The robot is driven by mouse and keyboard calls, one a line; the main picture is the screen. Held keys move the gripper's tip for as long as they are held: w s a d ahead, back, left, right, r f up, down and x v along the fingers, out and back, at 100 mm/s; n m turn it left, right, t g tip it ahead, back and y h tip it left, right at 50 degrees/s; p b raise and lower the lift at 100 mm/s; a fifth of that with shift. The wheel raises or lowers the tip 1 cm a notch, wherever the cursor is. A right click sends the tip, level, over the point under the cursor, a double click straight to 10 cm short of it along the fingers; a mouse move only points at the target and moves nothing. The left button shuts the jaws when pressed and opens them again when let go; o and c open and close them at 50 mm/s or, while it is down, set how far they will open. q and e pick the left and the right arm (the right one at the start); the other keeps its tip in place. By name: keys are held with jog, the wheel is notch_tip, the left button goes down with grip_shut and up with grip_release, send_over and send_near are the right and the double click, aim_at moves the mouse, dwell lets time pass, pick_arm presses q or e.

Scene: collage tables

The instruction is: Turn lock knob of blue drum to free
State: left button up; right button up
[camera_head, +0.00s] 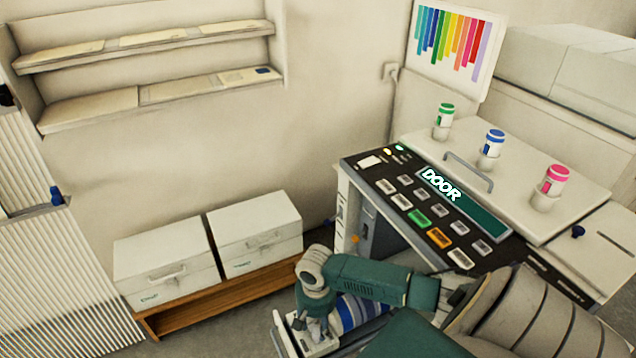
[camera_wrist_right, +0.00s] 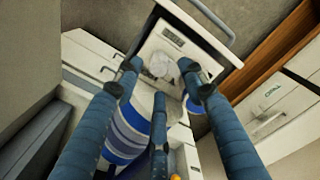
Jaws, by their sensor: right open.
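The blue drum (camera_head: 352,313), striped blue and white, lies partly hidden under my right arm at the bottom of the head view. It also shows in the right wrist view (camera_wrist_right: 128,132), left of centre. A pale plate (camera_wrist_right: 200,45) with a handle bar and a small dark display is at its end. A pale grey knob-like piece (camera_wrist_right: 163,66) stands on this plate. My right gripper (camera_wrist_right: 161,74) is open, its blue fingers spread around this piece; contact cannot be told. In the head view the right gripper (camera_head: 317,328) is mostly hidden. My left gripper is not in view.
A machine with a button panel (camera_head: 430,215) and a handled lid stands at the right. Green (camera_head: 445,115), blue (camera_head: 494,142) and pink (camera_head: 556,180) containers stand on it. Two white boxes (camera_head: 165,268) sit on a low wooden bench (camera_head: 215,300) left of my gripper.

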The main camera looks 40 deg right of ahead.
aim_at(317, 331)
jog(key=f, duration=0.3)
jog(key=shift+d+f, duration=0.2)
jog(key=shift+f, duration=0.15)
notch_tip(317, 331, down, 3)
jog(key=shift+r, duration=0.1)
jog(key=shift+c, duration=0.2)
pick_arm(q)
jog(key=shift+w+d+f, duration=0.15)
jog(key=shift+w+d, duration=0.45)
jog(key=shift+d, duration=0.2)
pick_arm(e)
grip_shut()
